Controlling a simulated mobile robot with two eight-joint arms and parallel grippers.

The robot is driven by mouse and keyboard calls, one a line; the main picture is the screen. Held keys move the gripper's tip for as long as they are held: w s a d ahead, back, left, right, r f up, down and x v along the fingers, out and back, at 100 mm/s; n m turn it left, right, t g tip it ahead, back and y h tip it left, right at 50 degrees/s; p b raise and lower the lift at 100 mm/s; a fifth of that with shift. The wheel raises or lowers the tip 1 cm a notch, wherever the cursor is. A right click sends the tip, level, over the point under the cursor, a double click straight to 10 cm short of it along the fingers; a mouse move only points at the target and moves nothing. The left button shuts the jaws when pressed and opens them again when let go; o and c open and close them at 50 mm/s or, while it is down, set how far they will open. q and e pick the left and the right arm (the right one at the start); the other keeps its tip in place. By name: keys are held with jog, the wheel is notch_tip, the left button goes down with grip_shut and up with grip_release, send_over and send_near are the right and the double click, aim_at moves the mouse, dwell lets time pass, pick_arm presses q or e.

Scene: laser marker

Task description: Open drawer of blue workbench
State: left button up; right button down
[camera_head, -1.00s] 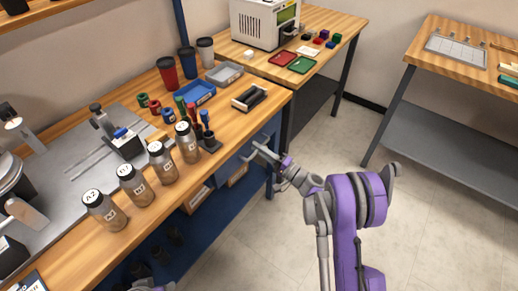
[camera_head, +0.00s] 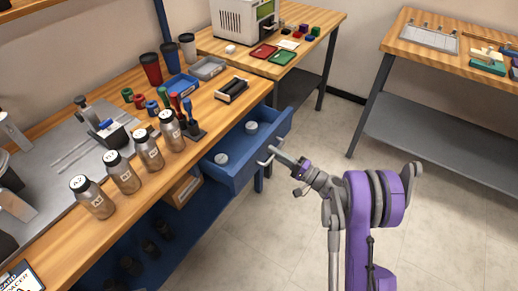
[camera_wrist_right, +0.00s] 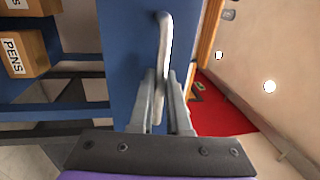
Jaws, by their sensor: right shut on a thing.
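The blue drawer (camera_head: 281,130) of the blue workbench (camera_head: 172,104) is pulled out from under the wooden top, and two round grey-topped items (camera_head: 221,159) sit inside it. Its silver bar handle (camera_wrist_right: 165,35) is on the blue drawer front (camera_wrist_right: 128,45) in the right wrist view. My right gripper (camera_head: 270,154) is shut on the handle, with its fingers (camera_wrist_right: 161,92) on both sides of the bar. The fingers hide part of the handle. My left gripper is not in view.
Several labelled bottles (camera_head: 150,150) stand along the workbench's front edge. A box (camera_head: 182,187) sits on the level below the drawer; boxes marked PENS (camera_wrist_right: 24,52) show in the wrist view. Another table (camera_head: 450,60) stands at the right. The floor (camera_head: 310,125) between is clear.

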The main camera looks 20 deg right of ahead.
jog(key=r+b+v, duration=0.1)
jog(key=r+v, duration=0.1)
jog(key=v, duration=1)
jog(key=shift+s+d+r, duration=0.15)
jog(key=shift+s+d, duration=0.2)
jog(key=c, duration=1.2)
grip_release()
jog(key=shift+o, duration=0.2)
jog(key=v, duration=1)
jog(key=shift+s+d, duration=0.25)
jog(key=shift+s, duration=0.05)
